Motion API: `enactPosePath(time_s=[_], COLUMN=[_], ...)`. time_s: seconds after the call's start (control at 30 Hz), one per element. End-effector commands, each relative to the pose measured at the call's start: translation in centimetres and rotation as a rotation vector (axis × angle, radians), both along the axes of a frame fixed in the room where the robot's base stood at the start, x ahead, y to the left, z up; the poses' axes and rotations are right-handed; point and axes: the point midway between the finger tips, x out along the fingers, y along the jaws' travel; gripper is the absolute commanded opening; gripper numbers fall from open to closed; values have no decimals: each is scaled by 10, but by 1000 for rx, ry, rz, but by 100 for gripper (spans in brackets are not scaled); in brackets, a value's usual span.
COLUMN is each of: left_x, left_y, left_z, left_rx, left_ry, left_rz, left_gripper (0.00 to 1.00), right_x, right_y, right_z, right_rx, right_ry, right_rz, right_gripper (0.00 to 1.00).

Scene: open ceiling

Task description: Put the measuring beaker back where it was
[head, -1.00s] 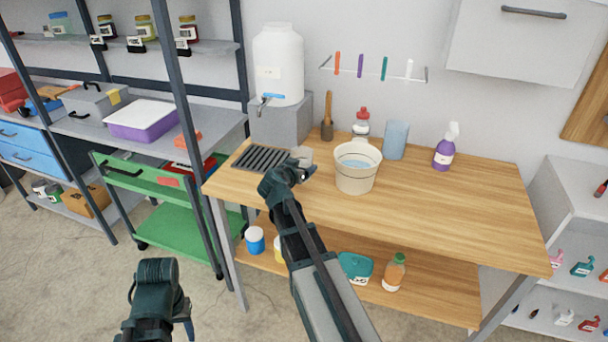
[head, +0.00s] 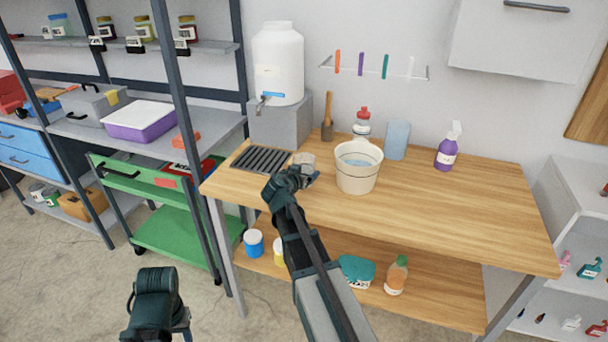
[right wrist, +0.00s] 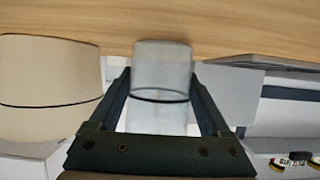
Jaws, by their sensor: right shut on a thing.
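The measuring beaker (head: 304,159) is a small greyish cup, partly hidden behind my right gripper (head: 292,176) in the head view. In the right wrist view the translucent beaker (right wrist: 160,75) with a dark ring sits between the two fingers of the right gripper (right wrist: 160,100), which are shut on it. It is by the tabletop, between the dark drain grate (head: 262,160) and the cream bucket (head: 357,182). I cannot tell whether its base touches the wood. My left gripper (head: 157,310) hangs low at the bottom left, away from the table; its fingers are unclear.
The wooden table (head: 440,205) is clear at its right and front. A white water dispenser (head: 277,65) stands on a grey block behind the grate. A red-capped bottle (head: 362,122), a blue cup (head: 397,139) and a purple spray bottle (head: 446,152) stand behind or beside the bucket.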

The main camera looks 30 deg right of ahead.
Motion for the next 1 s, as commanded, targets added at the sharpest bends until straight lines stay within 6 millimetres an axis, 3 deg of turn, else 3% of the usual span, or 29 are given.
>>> enactPosePath(time_s=[0.07,0.1,0.17,0.5,1.0], left_x=[0,0,0,0,0], left_y=[0,0,0,0,0], left_z=[-4,-3,-2,3,40], left_rx=[0,0,0,0,0], left_ry=[0,0,0,0,0], left_rz=[0,0,0,0,1], left_gripper=[50,50,50,50,50], right_x=[0,0,0,0,-58], right_y=[0,0,0,0,66], right_z=[-4,-3,-2,3,40], right_rx=[0,0,0,0,0], right_ry=[0,0,0,0,0], right_rz=[0,0,0,0,2], right_gripper=[6,87,97,100,100])
